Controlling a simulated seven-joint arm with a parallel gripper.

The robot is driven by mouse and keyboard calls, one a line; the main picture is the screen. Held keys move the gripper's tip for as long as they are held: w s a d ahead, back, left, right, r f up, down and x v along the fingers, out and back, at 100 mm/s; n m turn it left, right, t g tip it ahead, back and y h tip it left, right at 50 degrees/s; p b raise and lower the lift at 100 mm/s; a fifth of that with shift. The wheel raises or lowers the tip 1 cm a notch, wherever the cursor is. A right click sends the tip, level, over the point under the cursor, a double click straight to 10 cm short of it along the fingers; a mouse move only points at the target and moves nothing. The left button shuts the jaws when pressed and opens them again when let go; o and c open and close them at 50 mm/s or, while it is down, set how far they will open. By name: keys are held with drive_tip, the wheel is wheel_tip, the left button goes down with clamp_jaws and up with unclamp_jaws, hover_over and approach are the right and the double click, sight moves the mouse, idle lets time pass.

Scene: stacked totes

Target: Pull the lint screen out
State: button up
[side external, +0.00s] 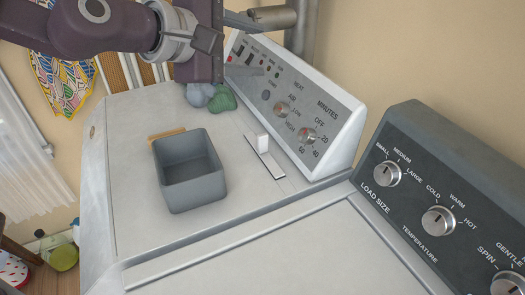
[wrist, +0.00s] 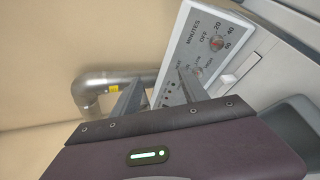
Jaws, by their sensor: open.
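The lint screen (side external: 262,143) shows as a small white upright handle on a narrow light strip in the dryer top, near the foot of the control panel. Its screen part is hidden inside the dryer. It also shows in the wrist view (wrist: 228,79), right of my fingers. My gripper (side external: 255,47) is open and empty, in front of the dryer's control panel, above and apart from the lint screen. In the wrist view both fingers (wrist: 160,76) stand apart, pointing toward the panel and wall.
A grey open bin (side external: 190,198) stands on the dryer top (side external: 130,125), left of the lint screen. Grey and green lumps (side external: 222,99) lie behind it. The control panel (side external: 300,110) rises close behind the lint screen. A washer panel (side external: 440,190) is at right. A metal duct (wrist: 92,95) runs along the wall.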

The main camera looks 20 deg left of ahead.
drive_tip(key=w+d+f+n+t+y, duration=0.1)
drive_tip(key=w+d+f+n, duration=0.35)
drive_tip(key=n, duration=0.25)
drive_tip(key=n+y, duration=0.9)
drive_tip(key=n, duration=0.7)
approach(263, 143)
drive_tip(key=shift+g, duration=0.4)
drive_tip(key=x, duration=0.4)
drive_tip(key=shift+w+d+r, duration=0.1)
drive_tip(key=shift+w+r, duration=0.05)
drive_tip(key=shift+r, duration=0.05)
drive_tip(key=x, duration=0.7)
drive_tip(key=shift+r, duration=0.1)
clamp_jaws()
drive_tip(key=c, duration=0.5)
unclamp_jaws()
drive_tip(key=shift+c, duration=0.2)
clamp_jaws()
wheel_tip(263, 143, up, 16)
drive_tip(key=shift+r, duration=0.25)
